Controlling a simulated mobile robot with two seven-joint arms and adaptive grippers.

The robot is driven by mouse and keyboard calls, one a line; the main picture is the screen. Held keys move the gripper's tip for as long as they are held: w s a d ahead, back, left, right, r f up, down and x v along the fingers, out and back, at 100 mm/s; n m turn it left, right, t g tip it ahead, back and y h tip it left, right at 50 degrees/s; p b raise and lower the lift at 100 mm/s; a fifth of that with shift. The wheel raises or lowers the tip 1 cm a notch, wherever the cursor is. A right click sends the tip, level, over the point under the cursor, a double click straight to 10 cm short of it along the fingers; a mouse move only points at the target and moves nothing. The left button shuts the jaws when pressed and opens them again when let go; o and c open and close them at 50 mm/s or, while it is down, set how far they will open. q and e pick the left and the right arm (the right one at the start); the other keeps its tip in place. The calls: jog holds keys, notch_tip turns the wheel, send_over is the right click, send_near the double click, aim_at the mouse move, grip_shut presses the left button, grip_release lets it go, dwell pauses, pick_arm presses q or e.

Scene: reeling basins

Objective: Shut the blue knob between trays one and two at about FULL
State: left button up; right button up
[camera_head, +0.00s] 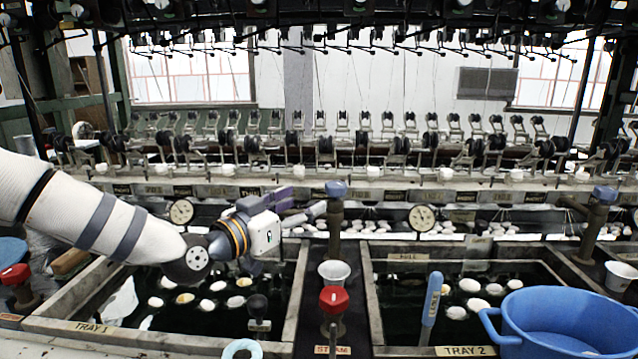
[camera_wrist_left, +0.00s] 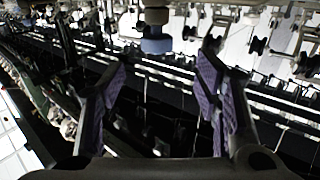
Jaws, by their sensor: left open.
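The blue knob (camera_head: 336,189) tops a brown pipe between tray one (camera_head: 92,327) and tray two (camera_head: 463,351). My left gripper (camera_head: 304,207) comes in from the left over the back of tray one, with its open, empty fingers pointing at the knob's pipe from close by. In the left wrist view the blue knob (camera_wrist_left: 156,46) shows beyond the fingertips, roughly between the two purple-padded fingers, apart from them. A FULL label (camera_head: 408,257) is on tray two's back edge. My right gripper is not in view.
A red steam knob (camera_head: 334,299) and a white cup (camera_head: 334,273) stand in front of the blue knob. A blue basin (camera_head: 565,318) and blue-handled tool (camera_head: 431,308) are at tray two. Another blue knob (camera_head: 605,194) stands right. Dial gauges (camera_head: 422,217) line the back.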

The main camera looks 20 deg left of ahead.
aim_at(330, 192)
pick_arm(q)
jog(key=x, duration=0.3)
jog(key=b+x, duration=0.1)
jog(key=x, duration=0.3)
jog(key=b+x, duration=0.1)
jog(key=x, duration=0.2)
jog(key=shift+w+d+f, duration=0.15)
jog(key=shift+d+f, duration=0.15)
jog(key=shift+f, duration=0.1)
jog(key=shift+w+d+r, duration=0.15)
jog(key=shift+w+r, duration=0.15)
jog(key=shift+w, duration=0.05)
jog(key=c, duration=1.2)
jog(key=shift+o, duration=0.2)
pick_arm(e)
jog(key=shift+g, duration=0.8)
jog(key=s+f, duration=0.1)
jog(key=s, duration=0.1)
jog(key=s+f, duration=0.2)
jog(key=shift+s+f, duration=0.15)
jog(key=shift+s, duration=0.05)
